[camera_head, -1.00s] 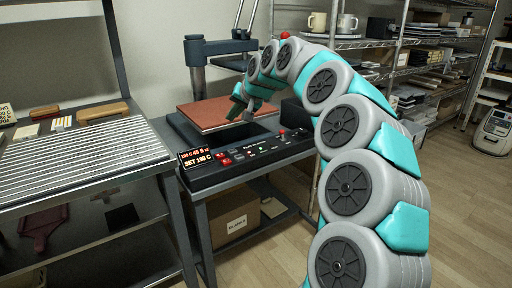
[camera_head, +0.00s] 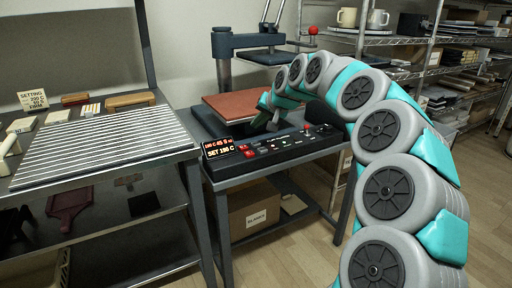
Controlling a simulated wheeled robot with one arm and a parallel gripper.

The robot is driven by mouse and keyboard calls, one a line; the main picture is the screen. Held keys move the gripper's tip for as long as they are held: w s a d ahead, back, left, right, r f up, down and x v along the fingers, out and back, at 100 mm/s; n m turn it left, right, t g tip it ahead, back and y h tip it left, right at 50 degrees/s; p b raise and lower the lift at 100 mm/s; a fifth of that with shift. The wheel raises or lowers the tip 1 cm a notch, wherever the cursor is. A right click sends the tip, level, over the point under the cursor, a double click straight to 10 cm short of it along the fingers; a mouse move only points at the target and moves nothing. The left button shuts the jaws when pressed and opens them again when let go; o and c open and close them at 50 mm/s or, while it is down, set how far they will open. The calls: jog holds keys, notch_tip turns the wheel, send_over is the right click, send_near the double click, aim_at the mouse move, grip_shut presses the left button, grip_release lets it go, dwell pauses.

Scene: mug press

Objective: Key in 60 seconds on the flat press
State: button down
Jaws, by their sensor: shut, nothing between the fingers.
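The flat press (camera_head: 222,45) stands on a dark table, with its reddish-brown bed (camera_head: 232,106) in front of its post. Its black control console (camera_head: 245,166) runs along the front edge and carries several small buttons. The lit display (camera_head: 218,147) at the console's left end shows a top line that seems to read 180 C and 45 S, with SET 180 C below. My gripper (camera_head: 262,122) is shut and empty, at the bed's right front edge and just behind the console's buttons. Its fingertips are small, and I cannot tell whether they touch anything.
A ribbed table (camera_head: 95,145) at the left holds several blocks and a setting card (camera_head: 33,99). The press's raised lever with a red knob (camera_head: 313,30) is behind my arm. Mugs (camera_head: 376,19) stand on the rack at right. A cardboard box (camera_head: 252,212) sits under the press.

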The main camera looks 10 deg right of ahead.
aim_at(257, 145)
jog(key=shift+f+b, duration=0.7)
jog(key=shift+f, duration=1.2)
jog(key=shift+f, duration=0.1)
dwell(0.4)
jog(key=shift+f, duration=0.3)
jog(key=shift+f+b, duration=0.45)
jog(key=shift+f, duration=0.05)
dwell(0.7)
jog(key=shift+r, duration=0.1)
jog(key=shift+r+p, duration=0.35)
jog(key=shift+r, duration=0.5)
jog(key=shift+r, duration=0.1)
jog(key=shift+r+p, duration=1.05)
jog(key=shift+r, duration=1.35)
